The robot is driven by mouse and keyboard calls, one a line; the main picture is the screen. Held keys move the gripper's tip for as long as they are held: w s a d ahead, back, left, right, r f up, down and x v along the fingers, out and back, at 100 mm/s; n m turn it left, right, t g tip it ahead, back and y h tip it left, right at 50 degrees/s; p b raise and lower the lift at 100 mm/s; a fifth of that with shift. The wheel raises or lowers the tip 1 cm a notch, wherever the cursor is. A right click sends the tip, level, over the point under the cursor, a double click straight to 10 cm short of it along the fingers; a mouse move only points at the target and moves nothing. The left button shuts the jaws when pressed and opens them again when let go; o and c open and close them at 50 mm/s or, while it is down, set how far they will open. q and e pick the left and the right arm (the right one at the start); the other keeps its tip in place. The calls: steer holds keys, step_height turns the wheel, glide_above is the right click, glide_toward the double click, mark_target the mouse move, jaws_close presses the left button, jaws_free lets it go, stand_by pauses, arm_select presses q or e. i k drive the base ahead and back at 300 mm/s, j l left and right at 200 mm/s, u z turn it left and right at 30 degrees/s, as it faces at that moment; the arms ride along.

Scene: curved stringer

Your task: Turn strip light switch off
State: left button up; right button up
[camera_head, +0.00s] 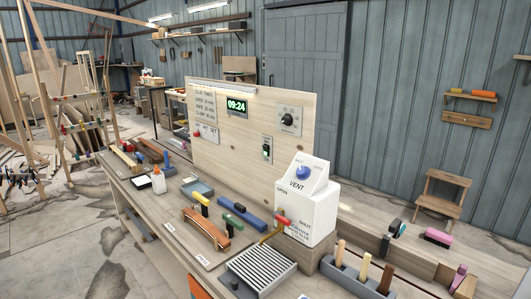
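A small switch plate (267,150) with a dark switch is fixed low on the upright wooden panel (235,125), right of its middle. It is too small to tell its label or the switch's position. A pale strip light (225,86) runs along the panel's top edge and looks bright. Neither of my grippers shows in the head view.
A dial (288,119) is above the switch, and a green clock (237,106) is to its left. A white vent box (308,205) stands on the bench right of the switch. Clamps, a blue tool (242,217) and a slatted grille (260,268) occupy the bench in front.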

mark_target(266, 153)
steer(key=z, duration=0.55)
steer(key=i+j+z, duration=0.1)
steer(key=j+z, duration=0.9)
steer(key=k+j+z, duration=0.1)
steer(key=j+z, duration=0.25)
steer(key=j, duration=0.7)
steer(key=k+j, duration=0.1)
steer(key=j, duration=1.05)
steer(key=k+j+z, duration=0.1)
steer(key=j, duration=0.5)
steer(key=k, duration=0.05)
